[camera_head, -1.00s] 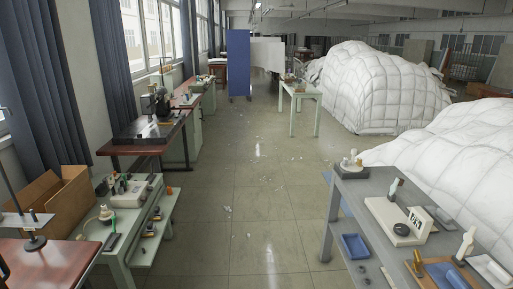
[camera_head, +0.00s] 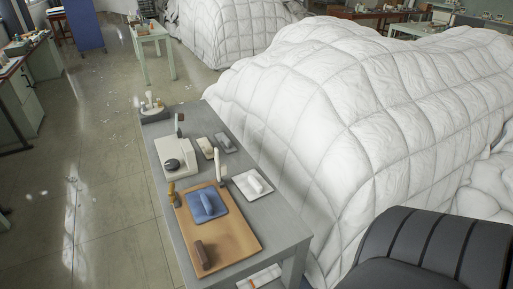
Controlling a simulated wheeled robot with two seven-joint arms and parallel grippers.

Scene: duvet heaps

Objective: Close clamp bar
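No clamp bar can be told for certain. On the grey table (camera_head: 281,233) lies a tan board (camera_head: 236,241) with a blue pad (camera_head: 203,205), a dark brown bar (camera_head: 202,255) lying flat, and a small orange-brown upright piece (camera_head: 172,194) at its left corner. Behind it is a cream device (camera_head: 178,147) with a black knob (camera_head: 172,165) and an upright dark handle (camera_head: 179,124). A white upright piece (camera_head: 218,167) stands at the board's far edge. Neither gripper shows in the head view.
White quilted heaps (camera_head: 360,110) fill the right, close to the table. A black ribbed rounded thing (camera_head: 440,250) is at bottom right. Floor (camera_head: 105,200) left of the table is mostly clear.

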